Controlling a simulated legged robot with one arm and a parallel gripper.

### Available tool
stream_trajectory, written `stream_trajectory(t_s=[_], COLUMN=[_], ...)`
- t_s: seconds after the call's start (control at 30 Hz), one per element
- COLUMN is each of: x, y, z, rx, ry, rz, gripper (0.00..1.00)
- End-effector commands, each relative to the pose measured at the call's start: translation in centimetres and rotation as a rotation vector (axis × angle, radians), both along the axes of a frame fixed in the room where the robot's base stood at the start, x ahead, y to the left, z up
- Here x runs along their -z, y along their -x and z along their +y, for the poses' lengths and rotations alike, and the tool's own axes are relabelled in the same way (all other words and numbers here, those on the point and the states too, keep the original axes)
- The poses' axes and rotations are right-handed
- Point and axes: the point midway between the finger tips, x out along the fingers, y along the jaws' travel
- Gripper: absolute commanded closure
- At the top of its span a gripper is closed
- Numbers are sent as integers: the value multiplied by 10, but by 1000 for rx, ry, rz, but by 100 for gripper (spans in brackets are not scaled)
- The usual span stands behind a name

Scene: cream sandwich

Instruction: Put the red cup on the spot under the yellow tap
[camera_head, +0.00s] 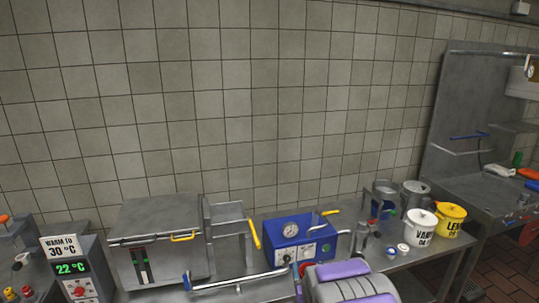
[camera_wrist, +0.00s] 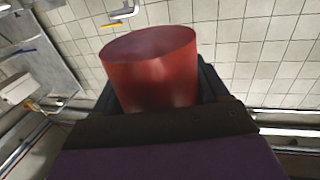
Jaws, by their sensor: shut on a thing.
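The red cup (camera_wrist: 150,70) fills the middle of the wrist view, its rim toward the top of the picture. My gripper (camera_wrist: 157,92) is shut on it, with dark fingers at both sides of the cup. In the head view, a yellow lever (camera_head: 330,212) sticks out from the top right of a blue machine (camera_head: 290,230) with a gauge. A blue lever (camera_head: 316,240) is lower on that machine. I cannot tell which yellow part is the tap, and the spot under it is not clearly visible.
A steel box with a yellow handle (camera_head: 160,240) and a temperature display (camera_head: 72,268) stand left. White (camera_head: 419,227) and yellow (camera_head: 450,219) tubs stand right of the blue machine, near small jars. A steel sink unit (camera_head: 490,190) is far right. A tiled wall closes the back.

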Motion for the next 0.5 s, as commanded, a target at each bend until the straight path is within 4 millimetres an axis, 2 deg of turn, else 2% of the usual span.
stream_trajectory(t_s=[0.03, 0.13, 0.5], x=[-9, -19, -24], y=[4, 9, 15], z=[-6, -13, -19], rx=[10, 23, 33], ry=[-1, -4, -6], rz=[-4, -5, 0], gripper=[60, 60, 60])
